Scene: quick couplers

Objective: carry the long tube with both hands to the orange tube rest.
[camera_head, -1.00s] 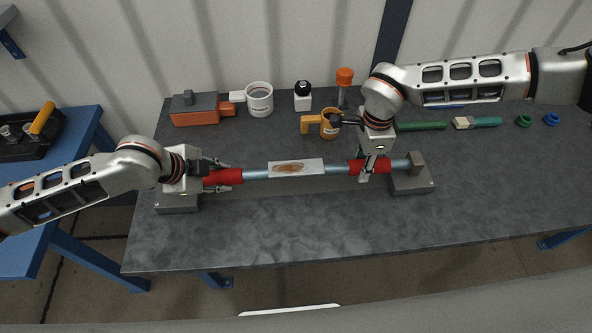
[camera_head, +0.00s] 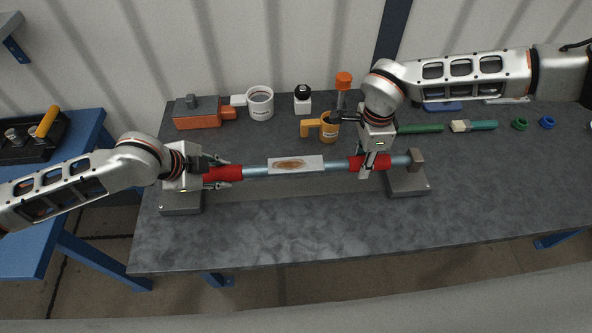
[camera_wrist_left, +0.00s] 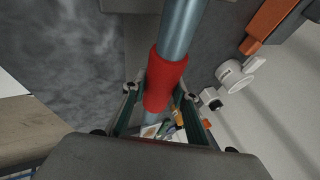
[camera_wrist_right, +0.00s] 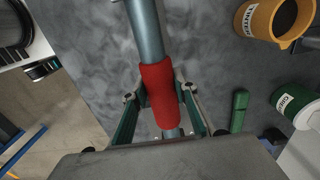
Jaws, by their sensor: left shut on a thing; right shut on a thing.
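The long tube (camera_head: 256,171) is blue-grey with red sleeves and a white label with a brown mark. It lies level from left to right above the table's front half. My left gripper (camera_head: 218,173) is shut on the left red sleeve (camera_wrist_left: 166,84). My right gripper (camera_head: 367,166) is shut on the right red sleeve (camera_wrist_right: 159,86). A grey stand (camera_head: 181,204) is under the left end and another (camera_head: 408,184) under the right end. I cannot tell whether the tube touches them. I cannot clearly identify the orange tube rest.
Behind the tube stand an orange block with a grey top (camera_head: 198,121), a white mug (camera_head: 261,106), a black-capped jar (camera_head: 303,104), an orange mug (camera_head: 330,132) and an orange-topped post (camera_head: 343,81). Green pieces (camera_head: 420,128) lie right. The front strip of the table is clear.

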